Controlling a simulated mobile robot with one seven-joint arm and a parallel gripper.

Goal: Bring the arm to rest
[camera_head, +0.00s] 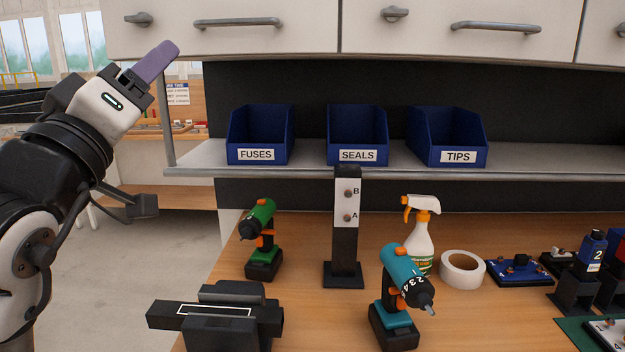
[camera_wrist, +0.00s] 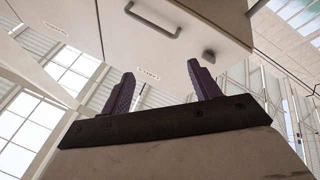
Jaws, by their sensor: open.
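My gripper (camera_head: 152,66) is raised at the upper left in the head view, in front of the left end of the overhead cabinets and above the shelf. Its purple fingers point up and to the right. In the wrist view my gripper (camera_wrist: 156,94) shows two purple fingers standing well apart with nothing between them. It is open and empty. The head view shows the fingers nearly side-on, so the gap is hidden there.
Overhead cabinets (camera_head: 440,30) are close to the fingers. Below, a shelf (camera_head: 300,172) holds blue bins (camera_head: 357,130). The wooden bench (camera_head: 310,310) carries a green drill (camera_head: 262,240), a teal drill (camera_head: 398,290), a spray bottle (camera_head: 420,235), tape (camera_head: 462,269) and a black vise (camera_head: 220,318).

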